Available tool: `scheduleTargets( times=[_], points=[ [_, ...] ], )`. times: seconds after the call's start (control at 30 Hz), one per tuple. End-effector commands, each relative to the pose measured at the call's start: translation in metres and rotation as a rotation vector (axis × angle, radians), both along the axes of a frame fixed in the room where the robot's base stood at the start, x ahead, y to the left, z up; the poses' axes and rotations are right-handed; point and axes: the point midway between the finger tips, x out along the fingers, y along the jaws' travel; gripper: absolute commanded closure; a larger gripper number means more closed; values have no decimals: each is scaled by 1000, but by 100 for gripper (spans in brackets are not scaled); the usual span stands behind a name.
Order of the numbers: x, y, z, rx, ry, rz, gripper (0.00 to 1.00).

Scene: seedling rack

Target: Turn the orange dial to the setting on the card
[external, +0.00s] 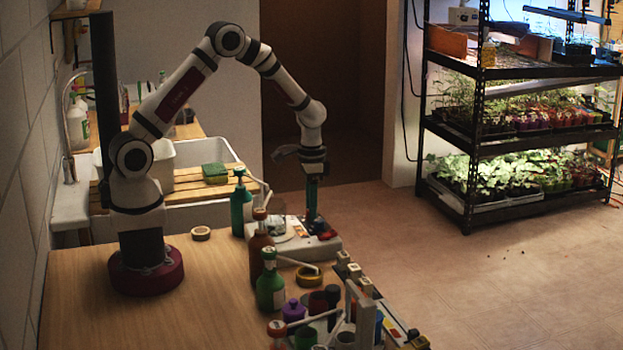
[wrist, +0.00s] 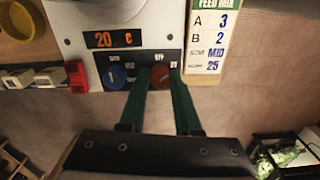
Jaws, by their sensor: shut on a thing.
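The orange dial (wrist: 160,83) sits on the black control strip of the white unit (wrist: 75,18), looking dark red in the shade. My gripper (wrist: 160,73) is shut on it, with one green finger on each side. In the external view, my gripper (external: 312,218) points down onto the unit at the table's far end. The dial's pointer direction is hard to read; "Off" shows above it and a small label to its upper right. The card (wrist: 209,40) is headed "FEED MIX" and reads A 3, B 2, MID and 25; the small words before MID and 25 are unclear.
A blue dial (wrist: 116,77) is left of the orange one, below a display (wrist: 114,39) reading "20 C". A red block (wrist: 76,77) lies further left. In the external view, bottles (external: 270,285) and pots crowd the table in front of the unit.

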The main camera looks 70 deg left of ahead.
Motion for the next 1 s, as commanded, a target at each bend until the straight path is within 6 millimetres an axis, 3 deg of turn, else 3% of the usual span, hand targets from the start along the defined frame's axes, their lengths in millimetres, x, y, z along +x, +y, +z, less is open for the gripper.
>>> scheduleTargets(
  times=[0.33,0.87,0.9,1.0],
  points=[
    [0,0,0,0,0,-124,100],
    [0,0,0,0,0,-144,100],
    [0,0,0,0,0,-144,65],
    [0,0,0,0,0,-144,47]
  ],
)
